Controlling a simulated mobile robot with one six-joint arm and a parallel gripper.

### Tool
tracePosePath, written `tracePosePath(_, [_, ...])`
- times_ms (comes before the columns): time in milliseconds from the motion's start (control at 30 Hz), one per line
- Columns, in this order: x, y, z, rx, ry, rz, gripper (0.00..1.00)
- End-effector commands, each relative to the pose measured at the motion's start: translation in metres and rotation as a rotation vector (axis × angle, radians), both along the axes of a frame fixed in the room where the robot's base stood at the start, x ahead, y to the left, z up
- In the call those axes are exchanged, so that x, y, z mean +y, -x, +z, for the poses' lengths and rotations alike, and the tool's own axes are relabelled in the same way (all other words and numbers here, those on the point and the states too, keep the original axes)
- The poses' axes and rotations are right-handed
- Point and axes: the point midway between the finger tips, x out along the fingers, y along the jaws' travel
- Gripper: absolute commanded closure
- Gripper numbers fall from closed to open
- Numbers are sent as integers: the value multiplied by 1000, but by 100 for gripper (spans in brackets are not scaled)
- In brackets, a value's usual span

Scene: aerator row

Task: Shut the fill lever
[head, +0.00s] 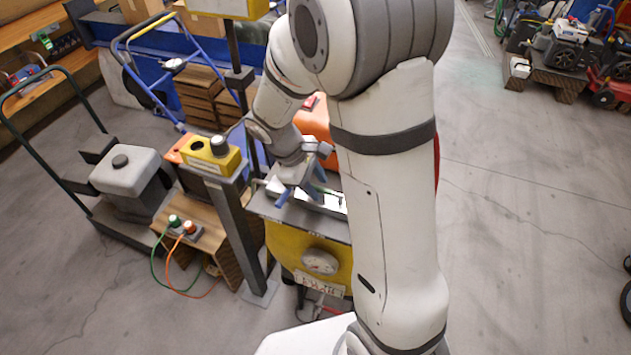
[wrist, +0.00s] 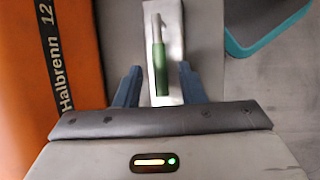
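The fill lever (wrist: 160,70) shows in the wrist view as a green grip on a thin metal rod, lying over a pale plate (wrist: 172,28). My gripper (wrist: 157,78) has its two blue fingers apart, one on each side of the green grip, with a gap on both sides. I cannot tell how far the grip is below the fingertips. In the head view my gripper (head: 300,193) is over the top of a yellow machine (head: 337,258) with a round gauge (head: 320,261). The lever is mostly hidden there by my gripper and arm.
In the head view a post with a yellow button box (head: 210,154) stands left of the machine. Open floor (head: 520,240) lies right.

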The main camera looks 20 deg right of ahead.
Motion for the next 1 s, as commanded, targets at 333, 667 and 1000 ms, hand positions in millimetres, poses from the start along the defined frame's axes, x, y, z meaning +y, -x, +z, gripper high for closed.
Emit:
tracePosePath(333, [0, 0, 0, 0, 0, 0, 77])
tracePosePath(667, [1, 0, 0, 0, 0, 0, 100])
tracePosePath(1000, [1, 0, 0, -1, 0, 1, 100])
